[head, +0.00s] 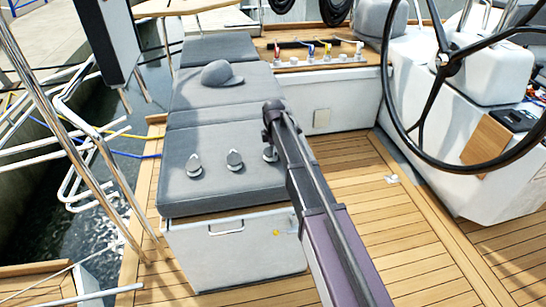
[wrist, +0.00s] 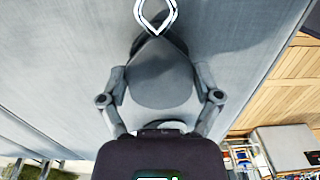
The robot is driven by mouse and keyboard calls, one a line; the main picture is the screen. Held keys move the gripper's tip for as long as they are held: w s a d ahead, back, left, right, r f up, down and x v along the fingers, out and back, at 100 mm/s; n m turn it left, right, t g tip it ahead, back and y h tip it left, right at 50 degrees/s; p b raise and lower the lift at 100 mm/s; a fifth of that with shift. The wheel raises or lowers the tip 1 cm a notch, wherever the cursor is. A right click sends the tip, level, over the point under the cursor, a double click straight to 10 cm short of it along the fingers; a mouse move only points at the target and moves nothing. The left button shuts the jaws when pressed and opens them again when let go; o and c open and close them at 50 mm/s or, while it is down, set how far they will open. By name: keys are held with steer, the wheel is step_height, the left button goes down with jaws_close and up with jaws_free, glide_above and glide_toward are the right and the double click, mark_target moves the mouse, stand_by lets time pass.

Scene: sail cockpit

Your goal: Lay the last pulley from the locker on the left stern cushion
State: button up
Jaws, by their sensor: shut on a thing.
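The left stern cushion (head: 215,190) is a grey pad on the white locker (head: 232,262), whose front shows a handle. Two grey pulleys stand apart on the cushion, a left pulley (head: 194,164) and a middle pulley (head: 234,160). A third pulley (head: 269,153) is at the cushion's right side, partly hidden by my arm. In the wrist view my gripper (wrist: 161,82) is shut on this grey pulley (wrist: 160,72), with a finger on each side and its bright metal loop pointing up the picture. The pulley is at or just above the cushion; contact cannot be told.
A grey cap (head: 221,74) lies on the cushion farther back. A black steering wheel (head: 440,65) stands at the right. Bare steel rails (head: 60,120) run along the left edge above water. The wooden deck (head: 400,235) at right is clear.

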steer(key=shift+f, duration=0.45)
steer(key=o, duration=1)
steer(key=shift+r, duration=0.1)
steer(key=shift+r, duration=0.15)
step_height(320, 180, up, 12)
steer(key=p, duration=1.2)
stand_by(0.4)
steer(key=s+d+m, duration=0.7)
steer(key=s, duration=0.1)
steer(key=s+d+m, duration=0.7)
steer(key=s+d, duration=0.1)
steer(key=s, duration=0.1)
steer(key=s+d+m, duration=0.7)
steer(key=s+d, duration=0.1)
steer(key=shift+s, duration=0.4)
